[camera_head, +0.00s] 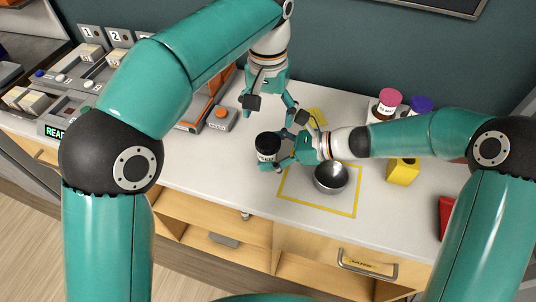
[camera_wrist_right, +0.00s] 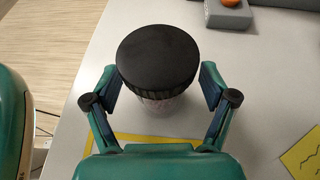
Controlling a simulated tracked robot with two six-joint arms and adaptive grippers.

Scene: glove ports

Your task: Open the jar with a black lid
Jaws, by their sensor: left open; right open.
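The jar with a black lid (camera_head: 267,143) stands upright on the white counter, near the left corner of a yellow taped outline. In the right wrist view its black lid (camera_wrist_right: 158,57) covers most of the jar body, and the lid is on. My right gripper (camera_head: 278,151) is open, with a finger on each side of the jar; in the wrist view the fingers (camera_wrist_right: 158,88) look apart from it. I cannot tell whether they touch. My left gripper (camera_head: 270,110) is open and empty, pointing down above and behind the jar.
A dark metal bowl (camera_head: 331,177) sits inside the yellow outline, right of the jar. Jars with a pink lid (camera_head: 390,97) and a purple lid (camera_head: 420,104) stand at the back right. A yellow block (camera_head: 403,172) is near my right forearm. An orange-buttoned box (camera_head: 222,116) lies to the left.

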